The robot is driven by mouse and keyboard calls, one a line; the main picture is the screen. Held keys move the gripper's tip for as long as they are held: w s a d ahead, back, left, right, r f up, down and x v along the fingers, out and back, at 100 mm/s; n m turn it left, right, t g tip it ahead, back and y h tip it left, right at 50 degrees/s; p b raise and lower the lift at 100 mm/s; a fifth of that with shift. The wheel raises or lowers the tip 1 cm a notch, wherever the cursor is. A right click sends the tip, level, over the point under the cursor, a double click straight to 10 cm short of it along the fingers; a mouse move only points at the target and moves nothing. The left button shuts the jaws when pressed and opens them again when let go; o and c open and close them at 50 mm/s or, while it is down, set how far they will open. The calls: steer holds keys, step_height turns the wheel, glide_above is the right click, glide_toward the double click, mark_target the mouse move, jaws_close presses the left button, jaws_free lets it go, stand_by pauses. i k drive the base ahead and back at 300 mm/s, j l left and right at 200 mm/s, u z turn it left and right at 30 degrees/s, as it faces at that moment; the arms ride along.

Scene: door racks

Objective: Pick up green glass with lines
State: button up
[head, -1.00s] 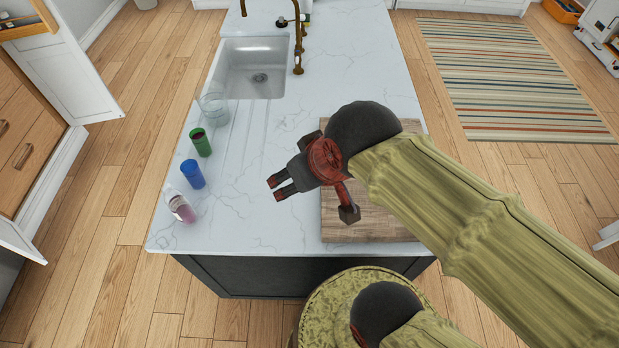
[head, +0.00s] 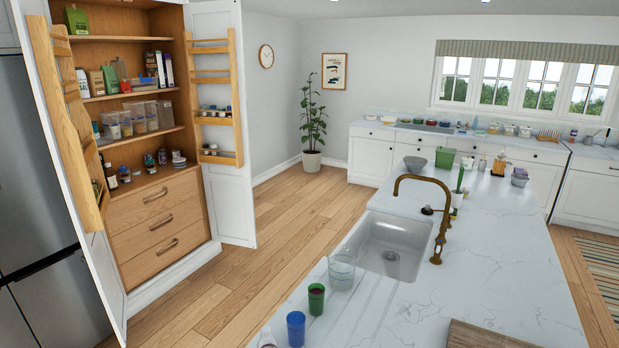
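A green glass (head: 316,299) stands upright on the white marble island (head: 372,324), left of the sink. It is small in the picture, and I cannot make out lines on it. A blue glass (head: 296,328) stands in front of it, nearer to me. A clear glass container (head: 342,270) stands behind it, beside the sink. My gripper is out of the picture now.
The sink (head: 392,246) with a brass tap (head: 438,215) lies beyond the glasses. A wooden board (head: 484,336) is at the bottom right. An open pantry (head: 150,170) stands at the left. Wooden floor (head: 300,215) lies between it and the island.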

mark_target(316, 291)
steer(key=i+j, duration=0.1)
steer(key=j, duration=0.25)
steer(key=i+j+z, duration=0.15)
steer(key=j, duration=0.15)
steer(key=i+j, duration=0.1)
steer(key=j, duration=0.25)
steer(key=i+j+z, duration=0.1)
steer(key=j, duration=0.25)
